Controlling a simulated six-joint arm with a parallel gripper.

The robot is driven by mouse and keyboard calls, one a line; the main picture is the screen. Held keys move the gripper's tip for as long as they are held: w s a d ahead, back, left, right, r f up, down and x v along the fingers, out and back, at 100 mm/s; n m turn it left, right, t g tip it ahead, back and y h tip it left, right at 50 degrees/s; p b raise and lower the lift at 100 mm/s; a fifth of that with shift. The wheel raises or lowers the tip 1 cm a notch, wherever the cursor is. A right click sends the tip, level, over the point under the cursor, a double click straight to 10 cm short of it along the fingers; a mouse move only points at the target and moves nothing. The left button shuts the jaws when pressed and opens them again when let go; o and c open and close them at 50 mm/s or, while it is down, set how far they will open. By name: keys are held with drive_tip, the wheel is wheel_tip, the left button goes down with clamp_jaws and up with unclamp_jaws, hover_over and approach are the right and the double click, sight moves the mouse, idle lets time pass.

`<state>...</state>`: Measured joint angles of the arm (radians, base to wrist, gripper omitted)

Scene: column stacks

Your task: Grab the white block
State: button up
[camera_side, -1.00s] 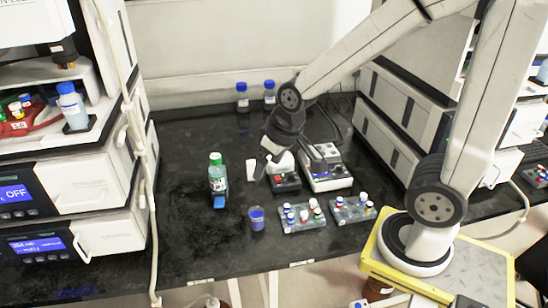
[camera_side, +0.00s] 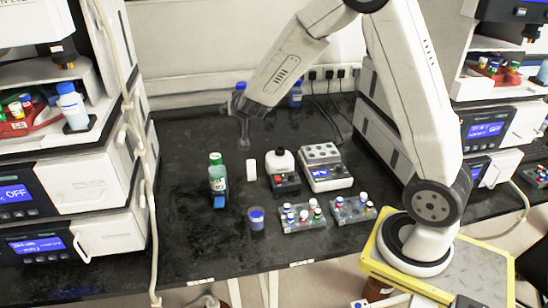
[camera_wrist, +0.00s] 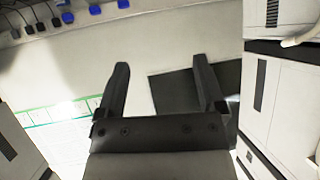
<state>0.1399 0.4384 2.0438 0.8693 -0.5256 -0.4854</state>
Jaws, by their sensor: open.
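The white block (camera_side: 251,169) stands upright on the black bench in the side view, between the green-labelled bottle (camera_side: 217,175) and a small device with a white top (camera_side: 281,165). I cannot make out the block in the wrist view. My gripper is behind and above the block in the side view, apart from it; its dark fingers are hard to make out against the bench there. In the wrist view my gripper (camera_wrist: 161,68) has its two dark fingers spread wide with nothing between them.
A grey device with round wells (camera_side: 323,166) is to the right. Blue-capped bottles (camera_side: 295,95) stand at the back wall. Instruments flank both sides. The bench's front left is clear.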

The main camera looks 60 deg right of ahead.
sight(251, 164)
drive_tip(key=d+f+m+g+h, duration=0.1)
drive_tip(key=d+m+g+h, duration=0.15)
drive_tip(key=d, duration=0.35)
drive_tip(key=shift+t+h, duration=0.45)
drive_tip(key=shift+h, duration=0.2)
wheel_tip(251, 164, down, 23)
drive_tip(key=shift+a+f, duration=0.1)
drive_tip(key=shift+a, duration=0.05)
drive_tip(key=shift+w, duration=0.1)
drive_tip(key=shift+x, duration=2.4)
clamp_jaws()
